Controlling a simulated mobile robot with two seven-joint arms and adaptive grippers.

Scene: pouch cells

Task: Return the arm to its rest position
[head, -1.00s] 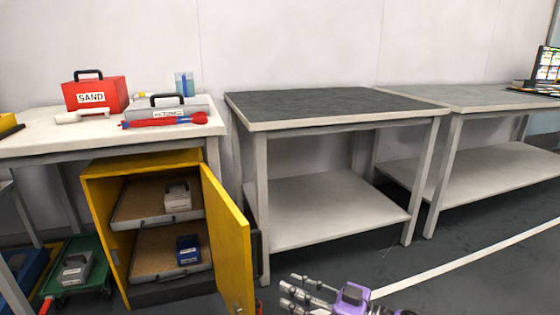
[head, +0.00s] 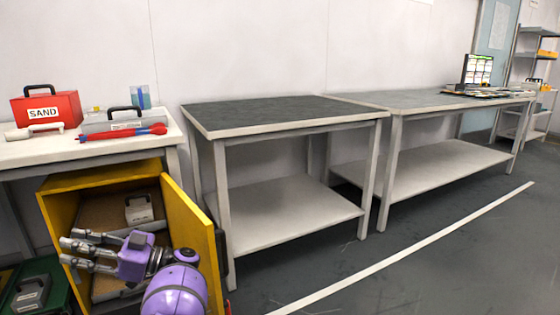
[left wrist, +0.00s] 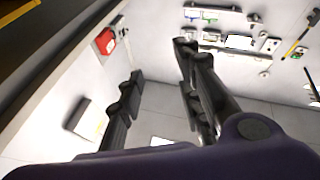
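My left gripper (head: 78,249) is at the lower left of the head view, on my purple arm, in front of the yellow cabinet. Its fingers point left, and I see nothing held. In the left wrist view, the left gripper (left wrist: 158,70) shows its dark fingers spread apart with an empty gap between them. The wall with small fittings lies beyond the fingers there. My right gripper is in neither view.
The yellow cabinet (head: 192,232) stands with its door open, a grey case (head: 139,209) inside. A white table (head: 60,147) holds a red SAND box (head: 45,109). An empty dark-topped table (head: 275,113) stands in the middle. Floor at right is clear.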

